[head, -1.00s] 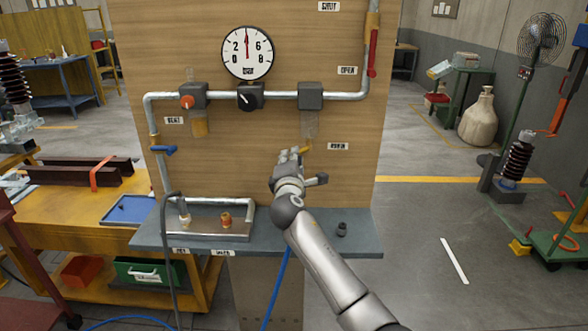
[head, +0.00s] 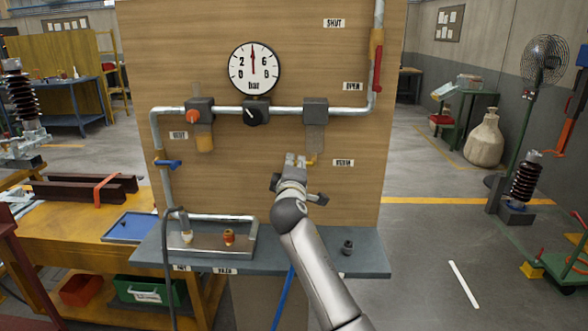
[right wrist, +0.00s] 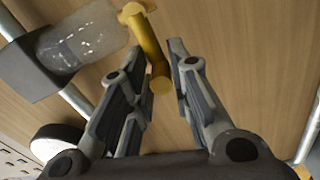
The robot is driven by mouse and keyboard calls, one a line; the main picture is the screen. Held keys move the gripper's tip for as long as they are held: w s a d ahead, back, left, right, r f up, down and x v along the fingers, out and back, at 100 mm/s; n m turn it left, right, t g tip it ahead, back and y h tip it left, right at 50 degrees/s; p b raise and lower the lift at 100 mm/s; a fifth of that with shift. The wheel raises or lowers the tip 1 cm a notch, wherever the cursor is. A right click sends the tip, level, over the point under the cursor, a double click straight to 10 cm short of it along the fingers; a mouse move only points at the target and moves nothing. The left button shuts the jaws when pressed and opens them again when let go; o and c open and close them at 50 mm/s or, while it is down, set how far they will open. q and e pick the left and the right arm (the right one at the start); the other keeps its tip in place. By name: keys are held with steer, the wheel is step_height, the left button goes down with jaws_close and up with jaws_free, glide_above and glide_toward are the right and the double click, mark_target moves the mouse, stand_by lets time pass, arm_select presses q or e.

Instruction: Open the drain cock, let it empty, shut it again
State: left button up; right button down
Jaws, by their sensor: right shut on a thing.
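The yellow drain cock (head: 313,162) sits under a clear bowl (head: 315,140) on the wooden panel. In the right wrist view the cock's yellow lever (right wrist: 147,42) reaches down between my fingers, and the clear bowl (right wrist: 82,38) is beside it, with no coloured liquid visible in it. My right gripper (head: 296,161) is at the cock and shut on its lever; it also shows in the right wrist view (right wrist: 160,62). The gripper partly hides the lever in the head view. My left gripper is not in view.
A gauge (head: 254,69) reads near the middle of its scale. A black knob (head: 256,111), an amber bowl (head: 205,142), a blue-handled valve (head: 168,163) and a red lever (head: 377,68) surround the pipework. The grey shelf (head: 365,262) below holds a tray (head: 207,250) and a dark fitting (head: 347,247).

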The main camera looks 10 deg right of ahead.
steer(key=shift+f, duration=0.5)
steer(key=c, duration=1.4)
jaws_free()
steer(key=shift+d+r, duration=0.1)
steer(key=shift+r, duration=0.25)
steer(key=v, duration=1.2)
